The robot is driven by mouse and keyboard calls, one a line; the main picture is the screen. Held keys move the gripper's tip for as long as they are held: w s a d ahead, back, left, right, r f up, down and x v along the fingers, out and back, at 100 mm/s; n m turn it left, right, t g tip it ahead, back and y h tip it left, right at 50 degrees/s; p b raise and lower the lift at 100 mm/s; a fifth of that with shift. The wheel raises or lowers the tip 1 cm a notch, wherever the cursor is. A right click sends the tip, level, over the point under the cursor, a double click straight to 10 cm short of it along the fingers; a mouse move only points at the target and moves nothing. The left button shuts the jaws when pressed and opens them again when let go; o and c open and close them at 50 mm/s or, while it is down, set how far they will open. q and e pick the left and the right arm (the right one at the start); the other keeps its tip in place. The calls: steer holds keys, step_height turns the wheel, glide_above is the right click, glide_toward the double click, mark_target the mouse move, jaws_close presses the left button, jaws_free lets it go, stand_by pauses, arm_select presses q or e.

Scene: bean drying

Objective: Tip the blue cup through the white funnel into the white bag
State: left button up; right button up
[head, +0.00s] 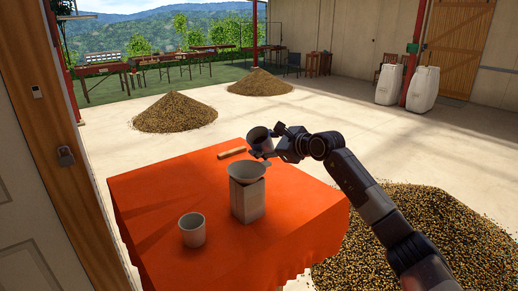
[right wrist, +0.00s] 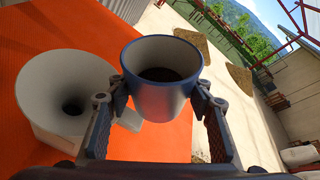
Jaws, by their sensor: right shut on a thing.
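My right gripper (head: 268,146) is shut on the blue cup (head: 258,134). It holds the cup in the air just behind and above the white funnel (head: 247,170). In the right wrist view the cup (right wrist: 163,95) has a dark blue rim and sits between the two fingers; something dark shows inside it. The funnel (right wrist: 40,80) is left of the cup in that view, apart from it, with its dark hole visible. The white bag (head: 247,204) stands upright on the table under the funnel. My left gripper is out of view.
The orange-covered table (head: 160,200) also bears a pale cup (head: 193,231) at front left and a small wooden piece (head: 232,152) near the back edge. A large bean heap (head: 430,235) lies right of the table. White sacks (head: 423,90) stand farther off.

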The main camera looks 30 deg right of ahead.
steer(key=shift+f+n+b, duration=0.25)
steer(key=shift+n+b, duration=0.05)
steer(key=shift+b, duration=0.55)
steer(key=shift+d+n+b, duration=0.1)
steer(key=shift+n+b, duration=0.3)
steer(key=shift+b, duration=0.15)
steer(key=shift+r+h, duration=0.2)
steer(key=shift+h, duration=0.1)
steer(key=f+n+t+b, duration=0.1)
steer(key=b, duration=0.2)
steer(key=shift+f+h, duration=0.15)
steer(key=shift+h, duration=0.15)
steer(key=shift+r, duration=0.2)
